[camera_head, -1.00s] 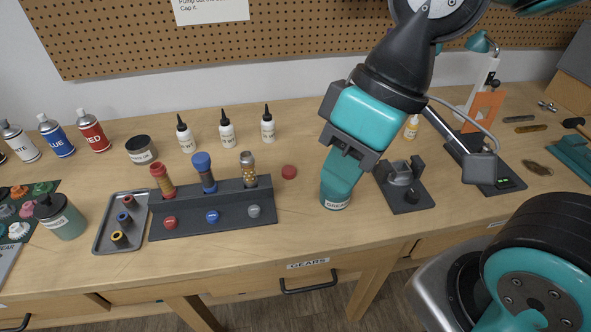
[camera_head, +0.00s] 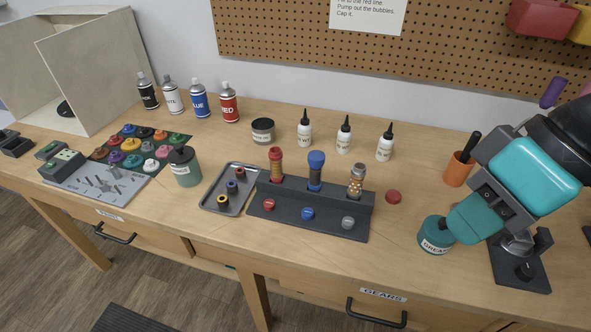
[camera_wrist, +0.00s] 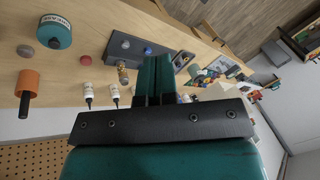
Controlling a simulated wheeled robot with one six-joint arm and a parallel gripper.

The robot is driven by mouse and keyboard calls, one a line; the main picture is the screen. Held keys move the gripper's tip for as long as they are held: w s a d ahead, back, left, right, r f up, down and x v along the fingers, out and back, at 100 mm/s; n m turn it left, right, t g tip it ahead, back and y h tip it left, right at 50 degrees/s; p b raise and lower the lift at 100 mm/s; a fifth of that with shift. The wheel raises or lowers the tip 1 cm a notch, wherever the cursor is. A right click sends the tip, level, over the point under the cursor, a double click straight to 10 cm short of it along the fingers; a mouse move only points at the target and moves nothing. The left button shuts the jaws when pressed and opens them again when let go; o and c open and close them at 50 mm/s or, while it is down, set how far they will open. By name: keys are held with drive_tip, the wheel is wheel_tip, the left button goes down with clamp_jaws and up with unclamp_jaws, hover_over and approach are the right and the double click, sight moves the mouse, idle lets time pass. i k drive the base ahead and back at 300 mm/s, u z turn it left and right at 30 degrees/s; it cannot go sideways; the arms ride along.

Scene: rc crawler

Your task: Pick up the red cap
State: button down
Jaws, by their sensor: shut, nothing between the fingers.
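Two small round red pieces are in view. One red cap (camera_head: 268,204) sits at the left of the front row on the black stand (camera_head: 335,226), beside a blue cap (camera_head: 307,213) and a grey one (camera_head: 348,222). A larger red disc (camera_head: 393,197) lies on the table right of the stand; it also shows in the wrist view (camera_wrist: 86,60). My gripper (camera_head: 456,226) is shut and empty, right of both. In the head view its fingers overlap the teal grease jar (camera_head: 434,238); contact cannot be told. In the wrist view my fingers (camera_wrist: 153,62) are together.
Three capped shock bodies stand upright in the stand. White bottles (camera_head: 343,135) stand behind. An orange cup (camera_head: 458,170) and a black fixture (camera_head: 522,262) are near my gripper.

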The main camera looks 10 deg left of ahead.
sight(393, 197)
drive_tip(key=k, duration=1.05)
drive_tip(key=u, duration=0.6)
drive_tip(key=i, duration=1.35)
drive_tip(key=z, duration=0.4)
